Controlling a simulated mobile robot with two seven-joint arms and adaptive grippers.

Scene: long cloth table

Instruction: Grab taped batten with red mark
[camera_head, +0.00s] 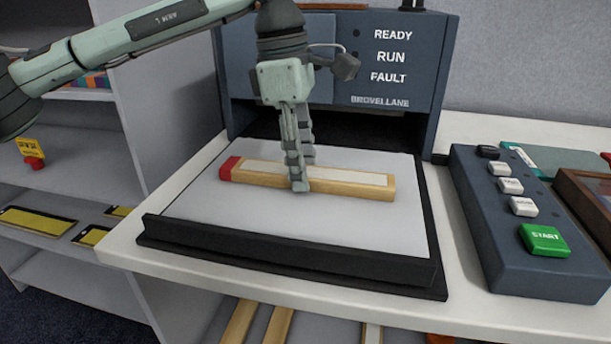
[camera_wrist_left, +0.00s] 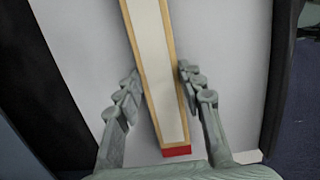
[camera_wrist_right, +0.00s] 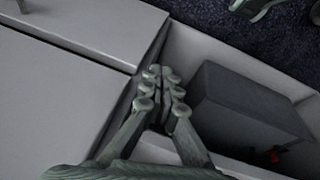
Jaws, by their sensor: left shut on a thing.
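The taped batten (camera_head: 350,182) is a pale wooden bar with a white strip along its top and a red mark (camera_head: 229,168) on its left end. It lies across the light plate of the machine. My left gripper (camera_head: 298,187) comes down from above and is shut on the batten near its middle. In the left wrist view, its fingers (camera_wrist_left: 159,69) stand on both sides of the batten (camera_wrist_left: 152,40), with the red end (camera_wrist_left: 176,151) nearest the palm. My right gripper (camera_wrist_right: 161,70) shows only in the right wrist view, fingers together and empty, beside a dark grey box (camera_wrist_right: 245,105).
The plate has a raised black front edge (camera_head: 290,262). The machine (camera_head: 400,85) stands behind it, marked READY, RUN and FAULT. A button box (camera_head: 500,235) with a green START button (camera_head: 543,239) is at the right. More wooden bars (camera_head: 278,325) lie on a shelf below.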

